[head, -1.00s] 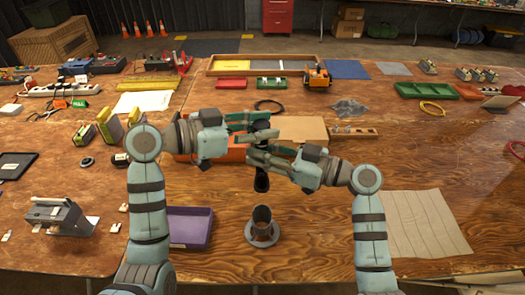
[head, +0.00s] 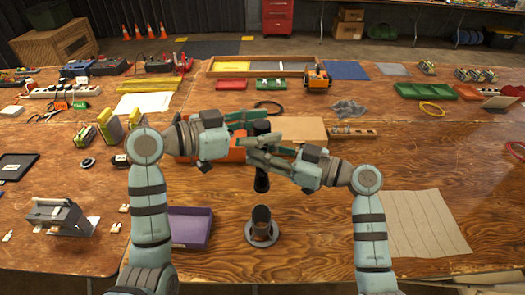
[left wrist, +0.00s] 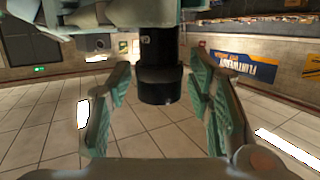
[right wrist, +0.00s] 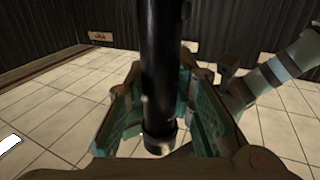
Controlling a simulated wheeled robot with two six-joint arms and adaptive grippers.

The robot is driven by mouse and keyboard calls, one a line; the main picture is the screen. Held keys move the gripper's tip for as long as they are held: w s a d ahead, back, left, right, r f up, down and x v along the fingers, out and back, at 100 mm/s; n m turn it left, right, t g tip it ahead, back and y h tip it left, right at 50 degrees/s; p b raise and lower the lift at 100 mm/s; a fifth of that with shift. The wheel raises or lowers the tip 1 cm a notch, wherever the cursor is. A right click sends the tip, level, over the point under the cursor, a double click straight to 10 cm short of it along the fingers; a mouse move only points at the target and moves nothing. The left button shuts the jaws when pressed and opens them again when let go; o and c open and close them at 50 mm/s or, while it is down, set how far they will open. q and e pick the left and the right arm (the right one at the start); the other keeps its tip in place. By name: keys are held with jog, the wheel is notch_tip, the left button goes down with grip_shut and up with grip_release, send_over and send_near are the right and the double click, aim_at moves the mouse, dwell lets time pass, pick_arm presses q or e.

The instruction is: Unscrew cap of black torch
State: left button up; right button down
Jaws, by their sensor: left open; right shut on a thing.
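The black torch (head: 261,181) stands upright in the air above the middle of the table. My right gripper (head: 262,153) is shut on its body; in the right wrist view the dark barrel (right wrist: 162,65) runs between the fingers. My left gripper (head: 243,124) is open at the torch's upper end (head: 261,127). In the left wrist view its green-padded fingers are spread on both sides of a wider black end piece (left wrist: 159,87), with gaps visible. The fingers partly hide the torch's upper part in the head view. I cannot make out the cap seam.
A black tube holder with a grey flange (head: 262,238) stands below the torch. A purple tray (head: 190,229) lies to its left and an orange box (head: 236,153) is behind my left gripper. Beige cloth (head: 425,222) lies at right. The front table middle is mostly clear.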

pick_arm(q)
jog(key=m+g, duration=0.1)
jog(key=m+g+h, duration=0.1)
jog(key=g, duration=0.1)
jog(key=shift+w+a+f+m+h, duration=0.1)
jog(key=shift+w+a+m+h, duration=0.2)
jog(key=shift+m, duration=0.1)
jog(key=shift+s+d, duration=0.15)
jog(key=shift+s, duration=0.05)
jog(key=g, duration=0.1)
jog(key=m+g, duration=0.1)
jog(key=g, duration=0.1)
jog(key=shift+d+r+m, duration=0.1)
jog(key=shift+r+m, duration=0.1)
jog(key=shift+m, duration=0.1)
jog(key=shift+m+g, duration=0.8)
jog(key=shift+g, duration=0.1)
jog(key=m+g, duration=0.2)
jog(key=shift+w+g, duration=0.15)
jog(key=shift+g, duration=0.25)
jog(key=shift+s+f+m+g, duration=0.1)
jog(key=shift+s+m+g, duration=0.1)
jog(key=shift+m+g, duration=0.1)
